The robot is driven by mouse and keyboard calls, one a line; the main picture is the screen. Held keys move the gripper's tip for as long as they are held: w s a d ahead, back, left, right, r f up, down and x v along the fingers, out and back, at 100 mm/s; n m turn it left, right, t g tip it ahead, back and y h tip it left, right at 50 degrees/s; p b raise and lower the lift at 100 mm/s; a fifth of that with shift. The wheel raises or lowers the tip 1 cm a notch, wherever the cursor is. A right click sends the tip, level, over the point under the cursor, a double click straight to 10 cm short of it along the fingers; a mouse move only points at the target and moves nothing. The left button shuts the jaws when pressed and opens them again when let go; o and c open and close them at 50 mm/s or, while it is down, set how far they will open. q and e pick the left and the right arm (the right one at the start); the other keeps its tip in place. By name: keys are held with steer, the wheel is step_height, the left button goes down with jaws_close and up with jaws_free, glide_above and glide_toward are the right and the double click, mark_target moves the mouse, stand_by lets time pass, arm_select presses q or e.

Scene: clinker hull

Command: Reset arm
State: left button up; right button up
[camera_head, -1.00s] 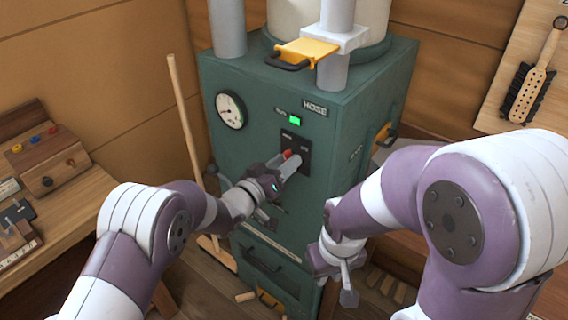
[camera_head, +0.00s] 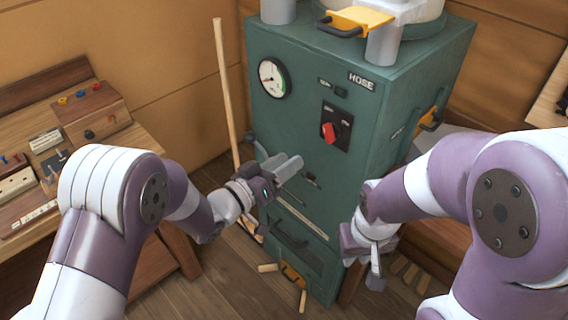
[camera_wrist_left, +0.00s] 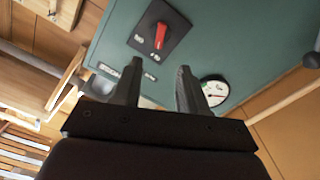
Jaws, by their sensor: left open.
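The green cabinet (camera_head: 300,130) labelled HOSE stands in front of me. On its front is a red rotary switch (camera_head: 329,132) on a black plate; the switch also shows in the left wrist view (camera_wrist_left: 160,36). My left gripper (camera_head: 292,168) is open and empty, below and left of the switch and apart from it. In the left wrist view its two fingers stand apart with nothing between them. My right gripper (camera_head: 374,272) hangs low at the cabinet's right side, pointing down; whether its jaws are apart is too small to tell.
A round gauge (camera_head: 271,78) and a small dark lamp (camera_head: 341,94) are on the cabinet front. A wooden pole (camera_head: 226,95) leans left of the cabinet. A workbench (camera_head: 60,160) stands at the left. Yellow-handled parts stick out from the cabinet's top and right side.

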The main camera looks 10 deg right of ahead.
arm_select(q)
steer(key=s+a+f+g+y, duration=0.2)
steer(key=a+f+g+y, duration=0.1)
steer(key=a+f+y, duration=0.75)
steer(key=s+a+r+n+g+y+p, duration=0.2)
steer(key=s+a+r+g, duration=0.1)
steer(key=s+a, duration=0.3)
steer(key=s+a+r+n+g+y+p, duration=0.1)
steer(key=s+a+r+n+g+p, duration=0.1)
steer(key=s+a, duration=0.5)
steer(key=s+r+n+g, duration=0.1)
steer(key=s+r, duration=0.1)
steer(key=s, duration=0.1)
steer(key=shift+s+a+r+g+y+p, duration=0.2)
steer(key=shift+s+a+g+y+p, duration=0.05)
steer(key=shift+a+g+y+p, duration=0.1)
